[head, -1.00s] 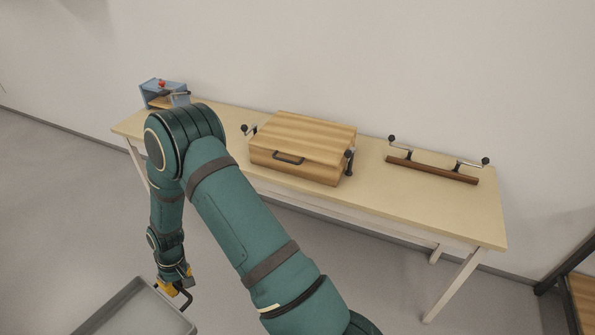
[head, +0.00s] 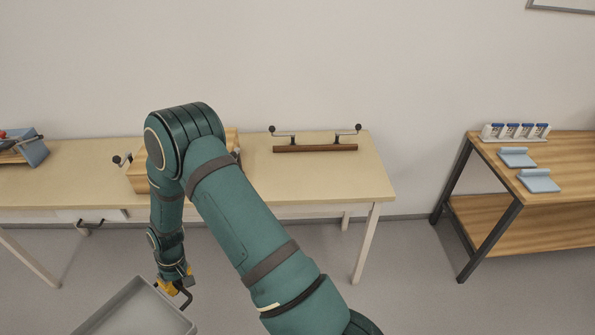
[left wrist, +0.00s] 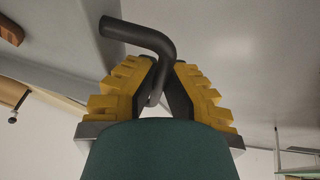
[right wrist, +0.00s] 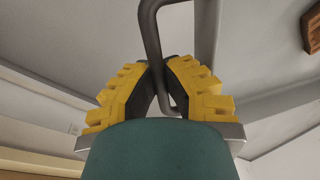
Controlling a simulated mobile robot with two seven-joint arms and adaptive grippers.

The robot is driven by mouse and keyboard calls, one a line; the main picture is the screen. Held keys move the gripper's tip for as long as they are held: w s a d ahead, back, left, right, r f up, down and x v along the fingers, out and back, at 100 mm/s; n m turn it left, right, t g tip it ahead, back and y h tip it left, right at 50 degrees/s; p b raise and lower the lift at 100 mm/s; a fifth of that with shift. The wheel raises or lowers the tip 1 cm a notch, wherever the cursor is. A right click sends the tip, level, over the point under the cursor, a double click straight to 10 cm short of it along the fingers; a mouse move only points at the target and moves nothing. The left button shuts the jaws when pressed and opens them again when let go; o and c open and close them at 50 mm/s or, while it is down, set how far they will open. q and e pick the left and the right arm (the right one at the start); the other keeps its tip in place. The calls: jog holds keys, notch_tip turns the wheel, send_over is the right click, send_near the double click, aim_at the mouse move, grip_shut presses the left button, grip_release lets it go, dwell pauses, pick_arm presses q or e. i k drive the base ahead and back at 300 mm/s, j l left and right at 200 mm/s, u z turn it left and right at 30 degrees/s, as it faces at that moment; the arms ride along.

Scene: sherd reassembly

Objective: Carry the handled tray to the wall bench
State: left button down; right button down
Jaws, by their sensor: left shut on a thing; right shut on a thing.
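The handled tray (head: 112,312) is grey and shows at the bottom left of the head view, cut off by the frame edge. My right gripper (head: 178,285) is shut on the tray's dark bar handle at its right end. In the right wrist view the yellow-padded fingers (right wrist: 160,88) pinch this handle (right wrist: 152,32). In the left wrist view my left gripper (left wrist: 162,88) is shut on the other dark handle (left wrist: 140,35). The left gripper is outside the head view. The tray's inside is mostly out of frame.
A pale table (head: 330,185) along the wall holds a wooden box (head: 137,178), partly behind my arm, a brown bar with cranks (head: 315,148) and a blue box (head: 32,150). A wooden bench with dark legs (head: 540,210) stands right, holding blue pieces (head: 540,180) and a rack (head: 515,131). Floor between is clear.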

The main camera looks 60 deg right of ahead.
aim_at(319, 170)
jog(key=z, duration=1.7)
jog(key=i+l, duration=0.3)
jog(key=l, duration=0.15)
jog(key=i+l+z, duration=0.1)
jog(key=i+l, duration=0.25)
jog(key=i, duration=0.8)
